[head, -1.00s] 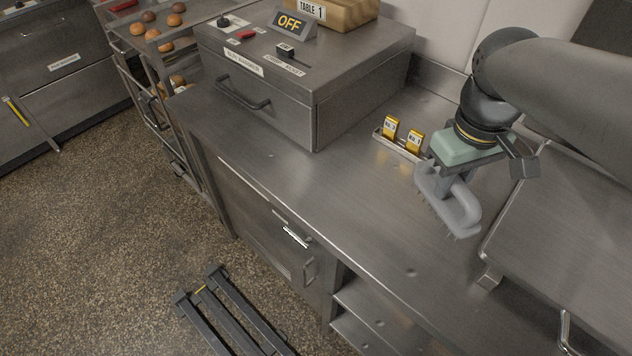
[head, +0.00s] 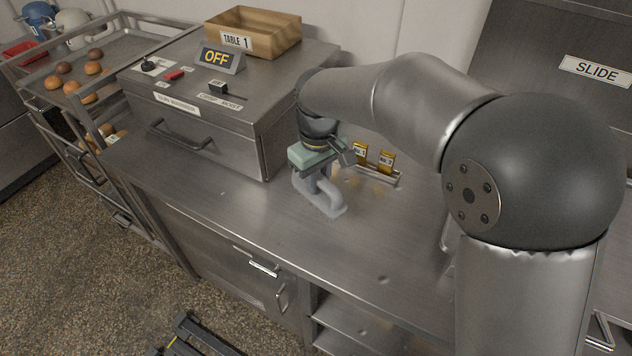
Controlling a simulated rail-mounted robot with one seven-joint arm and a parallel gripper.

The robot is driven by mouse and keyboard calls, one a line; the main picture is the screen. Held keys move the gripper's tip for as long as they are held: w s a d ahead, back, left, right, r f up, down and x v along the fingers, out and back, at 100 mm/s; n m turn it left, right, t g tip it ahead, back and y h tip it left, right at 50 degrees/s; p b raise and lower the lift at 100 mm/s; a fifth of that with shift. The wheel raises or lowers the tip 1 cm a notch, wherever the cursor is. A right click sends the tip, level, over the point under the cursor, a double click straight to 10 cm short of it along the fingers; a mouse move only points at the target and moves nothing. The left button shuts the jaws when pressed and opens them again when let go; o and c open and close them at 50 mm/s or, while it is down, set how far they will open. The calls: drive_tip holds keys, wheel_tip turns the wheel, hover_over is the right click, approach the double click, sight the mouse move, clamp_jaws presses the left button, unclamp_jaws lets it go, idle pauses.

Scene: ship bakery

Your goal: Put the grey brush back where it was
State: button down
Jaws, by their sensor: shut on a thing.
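The grey brush (head: 328,202) is under my gripper (head: 312,178) in the head view, over the counter (head: 235,205). My gripper is shut on the brush's handle, with the bristle side facing down. The brush is just right of the bun warmer's (head: 215,95) front corner and left of the small rack with yellow tags (head: 386,176). The fingertips are partly hidden by the gripper's pale green body. I cannot tell whether the bristles touch the counter.
On the warmer stand an OFF sign (head: 217,58) and a wooden box marked TABLE 1 (head: 284,35). A rack of buns (head: 118,58) stands at the left. The counter in front of the brush is clear. My arm hides much of the right side.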

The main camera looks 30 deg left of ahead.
drive_tip(key=shift+w+a+f, duration=0.3)
drive_tip(key=shift+a+f, duration=0.35)
drive_tip(key=shift+f, duration=0.1)
drive_tip(key=shift+f+p, duration=0.3)
drive_tip(key=shift+f, duration=1.25)
drive_tip(key=shift+f, duration=0.1)
drive_tip(key=shift+f, duration=0.15)
drive_tip(key=c, duration=1.2)
unclamp_jaws()
